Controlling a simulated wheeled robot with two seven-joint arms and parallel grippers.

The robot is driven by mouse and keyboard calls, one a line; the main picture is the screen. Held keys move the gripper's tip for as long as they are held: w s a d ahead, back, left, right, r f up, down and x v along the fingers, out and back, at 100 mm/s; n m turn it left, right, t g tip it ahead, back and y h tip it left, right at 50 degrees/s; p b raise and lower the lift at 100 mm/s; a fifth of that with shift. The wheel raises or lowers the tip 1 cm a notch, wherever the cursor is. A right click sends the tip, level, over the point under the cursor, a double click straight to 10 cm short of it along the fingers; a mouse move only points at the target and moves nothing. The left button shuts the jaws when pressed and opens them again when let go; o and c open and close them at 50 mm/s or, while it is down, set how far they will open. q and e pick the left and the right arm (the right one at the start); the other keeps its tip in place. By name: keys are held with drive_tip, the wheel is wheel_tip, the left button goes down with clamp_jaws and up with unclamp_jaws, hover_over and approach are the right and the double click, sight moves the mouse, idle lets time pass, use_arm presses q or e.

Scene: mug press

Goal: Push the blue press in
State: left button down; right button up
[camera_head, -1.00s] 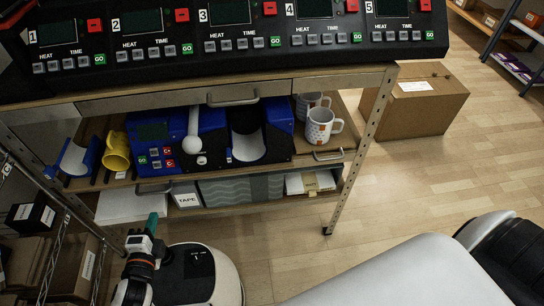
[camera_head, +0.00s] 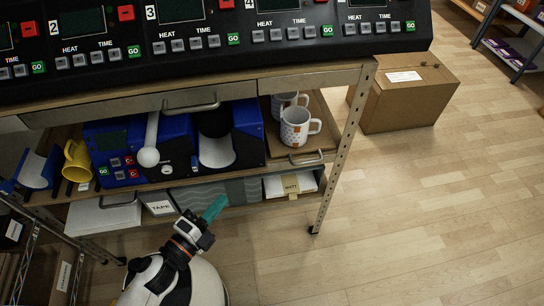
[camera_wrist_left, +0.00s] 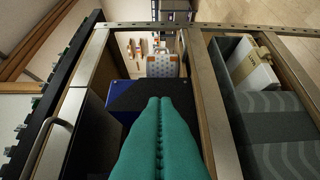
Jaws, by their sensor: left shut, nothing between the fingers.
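The blue press (camera_head: 249,140) stands on the middle shelf under the counter, with a control panel on its left part. Its lever (camera_head: 151,128) ends in a white ball knob (camera_head: 148,157). A curved white surface (camera_head: 216,152) shows in its opening. My left gripper (camera_head: 216,206) has teal fingers. It is shut and empty, in front of and below the press, apart from it. In the left wrist view the shut fingers (camera_wrist_left: 159,100) point forward, with a blue and black part of the press (camera_wrist_left: 122,98) beyond them. My right gripper is not in view.
Two mugs (camera_head: 296,127) stand right of the press; a yellow mug (camera_head: 77,161) lies at its left. Above is a counter with drawers (camera_head: 310,80) and heaters. A metal post (camera_head: 339,150) bounds the right.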

sight(240, 148)
use_arm(q)
drive_tip(key=x, duration=0.4)
drive_tip(key=a+p+x, duration=0.1)
drive_tip(key=x, duration=0.3)
drive_tip(key=w+a+x, duration=0.1)
drive_tip(key=x, duration=0.4)
drive_tip(key=shift+w+r+p, duration=0.1)
drive_tip(key=shift+r+p, duration=0.05)
drive_tip(key=shift+p, duration=0.2)
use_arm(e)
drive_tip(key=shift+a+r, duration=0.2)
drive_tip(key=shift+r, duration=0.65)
use_arm(q)
drive_tip(key=w, duration=0.3)
drive_tip(key=w+a+b, duration=0.1)
drive_tip(key=w, duration=0.1)
drive_tip(key=shift+r, duration=0.2)
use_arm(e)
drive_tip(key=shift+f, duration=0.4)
